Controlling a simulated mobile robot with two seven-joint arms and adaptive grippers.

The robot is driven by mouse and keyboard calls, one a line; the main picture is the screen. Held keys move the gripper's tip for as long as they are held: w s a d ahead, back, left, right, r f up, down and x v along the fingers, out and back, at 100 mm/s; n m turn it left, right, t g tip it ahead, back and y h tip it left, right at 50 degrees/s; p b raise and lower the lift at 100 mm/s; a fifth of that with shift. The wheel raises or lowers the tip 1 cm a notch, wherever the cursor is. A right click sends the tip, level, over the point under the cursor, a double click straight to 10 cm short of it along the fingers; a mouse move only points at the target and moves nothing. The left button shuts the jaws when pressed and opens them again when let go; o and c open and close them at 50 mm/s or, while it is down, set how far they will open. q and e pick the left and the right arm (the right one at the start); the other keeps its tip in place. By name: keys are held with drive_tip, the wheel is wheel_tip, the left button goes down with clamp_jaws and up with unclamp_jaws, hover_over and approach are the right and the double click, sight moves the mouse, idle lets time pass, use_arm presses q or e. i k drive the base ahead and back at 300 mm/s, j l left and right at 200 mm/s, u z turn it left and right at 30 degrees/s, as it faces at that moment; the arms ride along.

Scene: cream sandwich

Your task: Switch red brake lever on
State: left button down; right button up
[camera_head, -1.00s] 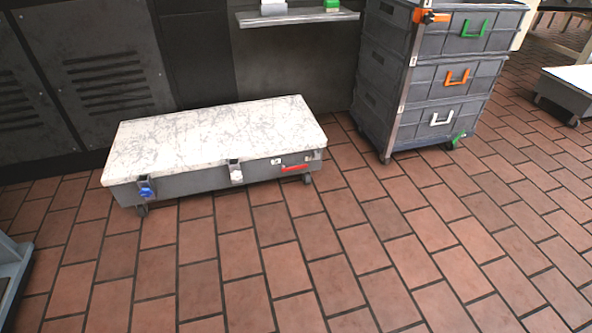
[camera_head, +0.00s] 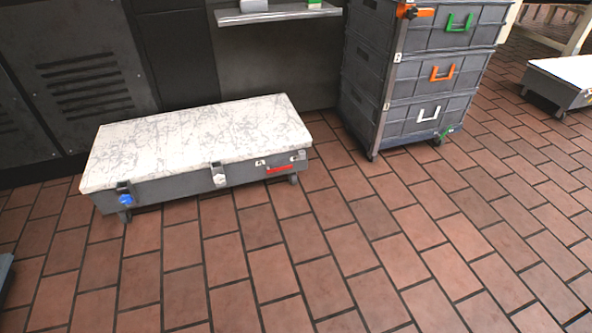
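A low grey cart with a white marble-patterned top (camera_head: 200,140) stands on the tiled floor at left of centre. A red lever (camera_head: 279,169) shows on the right part of its front side, lying nearly flat along it. A blue lever or knob (camera_head: 125,200) is at the cart's front left, and a white one (camera_head: 219,178) is near the middle of the front. Neither of my grippers is in view, and nothing is seen touching the red lever.
A tall grey drawer cart (camera_head: 392,90) with green, orange and white handles stands right of the low cart. Dark cabinets (camera_head: 85,80) and a shelf (camera_head: 280,14) are behind. Another low cart (camera_head: 556,90) is at far right. The tiled floor (camera_head: 330,250) in front is clear.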

sight(287, 168)
drive_tip(key=i+l+z, duration=0.15)
drive_tip(key=i+l, duration=0.2)
drive_tip(key=i+l+z, duration=0.15)
drive_tip(key=i, duration=0.45)
drive_tip(key=i+l+z, duration=0.15)
drive_tip(key=i+l, duration=0.2)
drive_tip(key=i+l+z, duration=0.15)
drive_tip(key=i, duration=0.45)
